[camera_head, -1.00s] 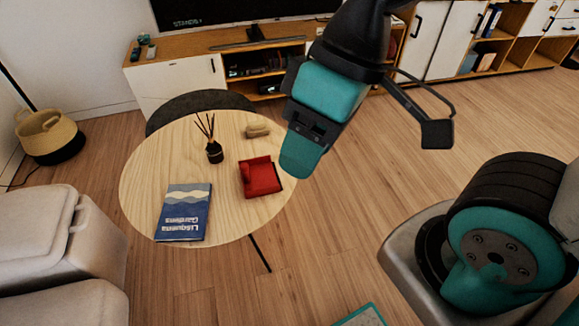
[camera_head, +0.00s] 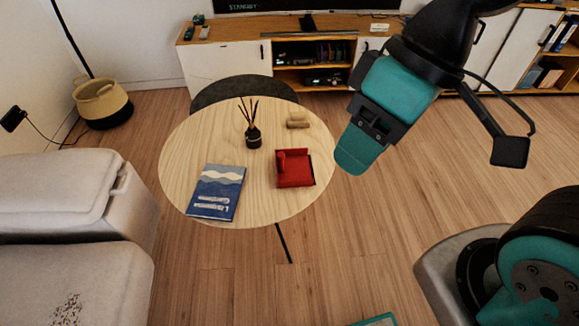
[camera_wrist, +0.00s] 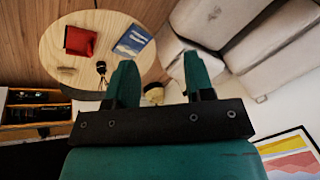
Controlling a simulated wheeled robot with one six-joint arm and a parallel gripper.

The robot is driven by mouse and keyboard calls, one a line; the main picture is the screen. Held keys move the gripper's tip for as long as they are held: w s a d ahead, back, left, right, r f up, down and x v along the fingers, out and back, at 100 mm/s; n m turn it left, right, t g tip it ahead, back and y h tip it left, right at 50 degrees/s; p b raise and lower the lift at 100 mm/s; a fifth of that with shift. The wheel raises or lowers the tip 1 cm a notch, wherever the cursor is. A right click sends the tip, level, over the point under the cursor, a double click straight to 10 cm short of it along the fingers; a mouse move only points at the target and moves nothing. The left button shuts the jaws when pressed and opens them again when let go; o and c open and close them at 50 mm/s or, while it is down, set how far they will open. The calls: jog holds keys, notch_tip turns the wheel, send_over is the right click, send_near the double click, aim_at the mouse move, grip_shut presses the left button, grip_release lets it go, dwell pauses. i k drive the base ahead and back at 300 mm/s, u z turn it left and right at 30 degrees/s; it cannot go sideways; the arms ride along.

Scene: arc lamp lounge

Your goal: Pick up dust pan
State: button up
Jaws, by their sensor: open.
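The dust pan (camera_head: 296,171) is red and lies on the right part of the round wooden table (camera_head: 190,150). It also shows in the wrist view (camera_wrist: 80,41), near the left of the tabletop. My gripper (camera_head: 352,160) is in the air to the right of the dust pan in the head view, apart from it. In the wrist view my gripper (camera_wrist: 160,75) shows two green fingers spread apart with nothing held between them.
On the table are a blue book (camera_head: 216,192), a dark reed diffuser (camera_head: 253,138) and a small beige object (camera_head: 298,121). A dark chair (camera_head: 245,91) stands behind the table. A light sofa (camera_head: 70,210) is at left. Wooden floor at right is clear.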

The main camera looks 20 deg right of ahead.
aim_at(294, 165)
jog(key=z, duration=0.25)
jog(key=k, duration=0.35)
jog(key=u, duration=0.95)
jog(key=i, duration=1.05)
jog(key=z, duration=0.45)
